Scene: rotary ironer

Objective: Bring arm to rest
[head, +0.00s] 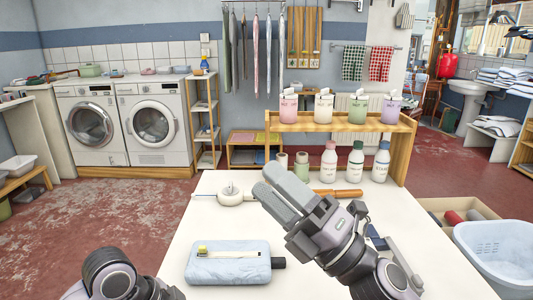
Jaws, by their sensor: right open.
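My right gripper (268,181) is raised over the white table (205,215), coming in from the lower right and pointing up and left. Its two grey fingers lie close side by side with a narrow gap, and nothing shows between them. It hides part of the table's middle. Part of my left arm (112,275) shows at the bottom left; its gripper is not in view.
A pale blue padded block (225,265) lies on the near table. A white round tool (233,196) and an orange handle (340,193) lie farther back. A blue basket (500,255) stands right.

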